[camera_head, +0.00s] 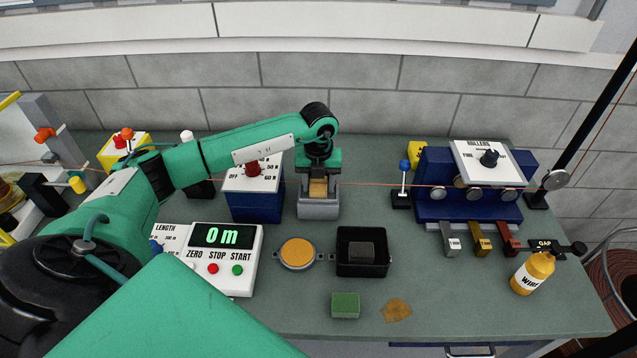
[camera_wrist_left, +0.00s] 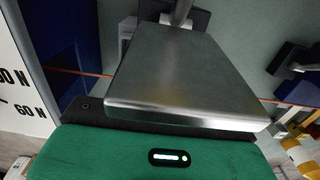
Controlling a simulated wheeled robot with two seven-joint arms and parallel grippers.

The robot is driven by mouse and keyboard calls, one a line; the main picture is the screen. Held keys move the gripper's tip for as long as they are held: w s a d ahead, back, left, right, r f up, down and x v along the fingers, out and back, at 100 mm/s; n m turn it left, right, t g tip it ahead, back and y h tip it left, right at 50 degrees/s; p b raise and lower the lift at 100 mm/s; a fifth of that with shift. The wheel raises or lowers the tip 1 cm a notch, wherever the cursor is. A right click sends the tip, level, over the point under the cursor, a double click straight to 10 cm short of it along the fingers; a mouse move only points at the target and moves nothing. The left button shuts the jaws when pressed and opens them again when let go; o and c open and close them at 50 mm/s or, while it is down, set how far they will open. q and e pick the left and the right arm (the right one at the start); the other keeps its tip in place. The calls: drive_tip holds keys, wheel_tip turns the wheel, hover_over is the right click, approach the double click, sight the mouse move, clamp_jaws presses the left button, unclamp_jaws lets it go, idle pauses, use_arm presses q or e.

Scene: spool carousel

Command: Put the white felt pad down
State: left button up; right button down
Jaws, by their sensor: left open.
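I cannot make out a white felt pad in either view. My left gripper (camera_head: 318,180) is open and points down over a grey block-shaped stand (camera_head: 318,209) at the back middle of the bench. A tan surface shows between the gripper and the stand; I cannot tell what it is. In the left wrist view a broad metal plate (camera_wrist_left: 185,80) fills the middle and hides what lies below it. My right gripper is not in view.
A thin orange line (camera_head: 375,185) crosses the bench by the gripper. A blue box with a red knob (camera_head: 257,202) stands left; the blue roller unit (camera_head: 436,208) stands right. In front are a round amber-filled dish (camera_head: 297,253), black tray (camera_head: 344,267) and green block (camera_head: 345,305).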

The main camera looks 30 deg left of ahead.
sight(319, 183)
use_arm(q)
wheel_tip(319, 183, up, 12)
drive_tip(key=b, duration=0.4)
drive_tip(key=shift+r, duration=0.1)
idle(0.3)
